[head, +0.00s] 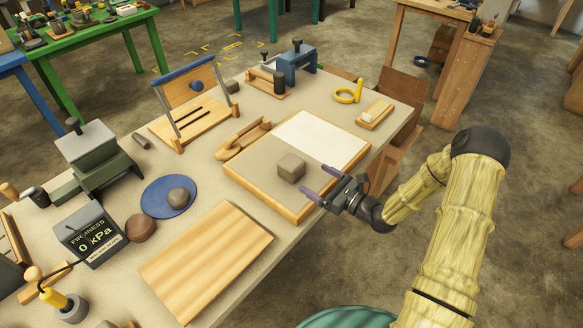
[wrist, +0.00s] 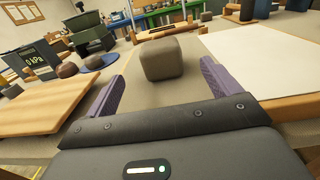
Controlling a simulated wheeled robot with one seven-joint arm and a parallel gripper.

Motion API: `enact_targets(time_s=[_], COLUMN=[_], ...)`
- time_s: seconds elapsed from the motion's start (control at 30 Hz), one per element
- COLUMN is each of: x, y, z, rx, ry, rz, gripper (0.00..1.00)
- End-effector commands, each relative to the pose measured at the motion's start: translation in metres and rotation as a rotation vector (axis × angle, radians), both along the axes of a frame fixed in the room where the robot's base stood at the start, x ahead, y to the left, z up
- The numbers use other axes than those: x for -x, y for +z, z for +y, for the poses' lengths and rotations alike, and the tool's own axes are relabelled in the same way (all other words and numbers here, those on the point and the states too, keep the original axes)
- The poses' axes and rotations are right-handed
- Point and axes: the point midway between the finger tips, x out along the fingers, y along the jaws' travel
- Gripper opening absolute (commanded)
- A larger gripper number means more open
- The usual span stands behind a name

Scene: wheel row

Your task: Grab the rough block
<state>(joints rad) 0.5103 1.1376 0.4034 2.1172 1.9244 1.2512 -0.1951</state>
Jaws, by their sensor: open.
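The rough block (head: 291,167) is a brownish-grey cube with rounded edges. It sits on the grey half of a wood-framed board (head: 255,187), near the middle of the board. In the wrist view the block (wrist: 162,59) stands ahead of my gripper, between the lines of its two fingers. My gripper (head: 312,180) has purple fingers and is open and empty, at the board's right front edge. Its fingers (wrist: 160,88) stop short of the block, with a gap between.
A white sheet (head: 322,138) covers the board's far half. A wooden plank (head: 205,260) lies to the left front. A blue disc (head: 155,200) bears a grey lump (head: 179,198). A pressure gauge (head: 88,235) and a wooden rack (head: 187,105) stand farther off.

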Motion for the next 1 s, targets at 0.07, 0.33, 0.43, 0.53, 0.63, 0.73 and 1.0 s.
enact_targets(time_s=[0.07, 0.33, 0.43, 0.53, 0.63, 0.73, 1.0], x=[-0.009, -0.027, -0.028, -0.028, -0.028, -0.032, -0.055], y=[0.001, 0.000, 0.000, 0.000, 0.000, 0.000, 0.000], z=[0.013, 0.037, 0.037, 0.037, 0.037, 0.043, 0.075], rx=[0.000, -0.001, -0.001, -0.001, 0.000, 0.000, 0.001], ry=[0.003, 0.000, -0.001, -0.001, 0.000, 0.001, 0.002], rz=[-0.001, 0.001, 0.001, 0.001, 0.000, -0.001, -0.001], gripper=[0.89, 0.89, 0.89, 0.89, 0.89, 0.89, 0.89])
